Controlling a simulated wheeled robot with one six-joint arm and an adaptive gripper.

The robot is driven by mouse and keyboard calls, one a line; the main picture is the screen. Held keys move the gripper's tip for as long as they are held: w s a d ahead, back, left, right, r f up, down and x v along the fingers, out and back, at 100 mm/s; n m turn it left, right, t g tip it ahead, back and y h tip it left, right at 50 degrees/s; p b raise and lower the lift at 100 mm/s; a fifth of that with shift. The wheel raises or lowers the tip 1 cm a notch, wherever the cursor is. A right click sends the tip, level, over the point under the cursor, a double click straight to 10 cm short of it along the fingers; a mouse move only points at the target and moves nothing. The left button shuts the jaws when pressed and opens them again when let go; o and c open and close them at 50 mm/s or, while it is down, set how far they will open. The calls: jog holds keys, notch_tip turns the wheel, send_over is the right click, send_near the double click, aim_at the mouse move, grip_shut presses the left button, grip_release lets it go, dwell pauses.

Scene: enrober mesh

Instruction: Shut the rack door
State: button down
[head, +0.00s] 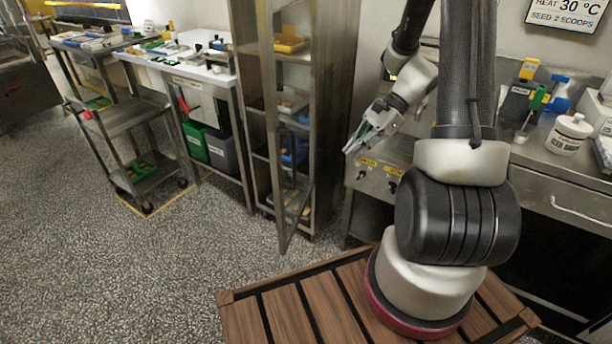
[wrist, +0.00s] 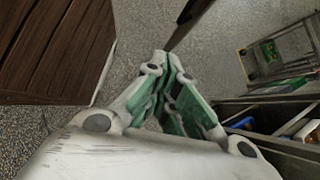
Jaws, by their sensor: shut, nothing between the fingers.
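The rack (head: 241,95) is a tall metal cabinet left of my arm in the head view. Its door (head: 270,110) is a narrow metal frame, which stands open, swung out toward the floor in front of the shelves. In the wrist view a dark bar (wrist: 188,22), probably part of the door, lies beyond my fingertips. The rack's shelves (wrist: 262,112) show at the lower right there. My gripper (head: 350,148) is right of the door, in front of the counter. In the wrist view my gripper (wrist: 162,62) is shut and empty, with green pads together. It appears apart from the door.
A metal trolley (head: 120,119) and a table (head: 195,70) with items stand left of the rack. A counter (head: 550,160) runs along the right. My wooden-slatted base is below. Speckled floor in front of the rack is clear.

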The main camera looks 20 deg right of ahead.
jog(key=w+a+f+m, duration=0.1)
jog(key=a+f, duration=0.5)
jog(key=a, duration=0.6)
jog(key=shift+w+m+t, duration=0.3)
jog(key=shift+w+m, duration=0.1)
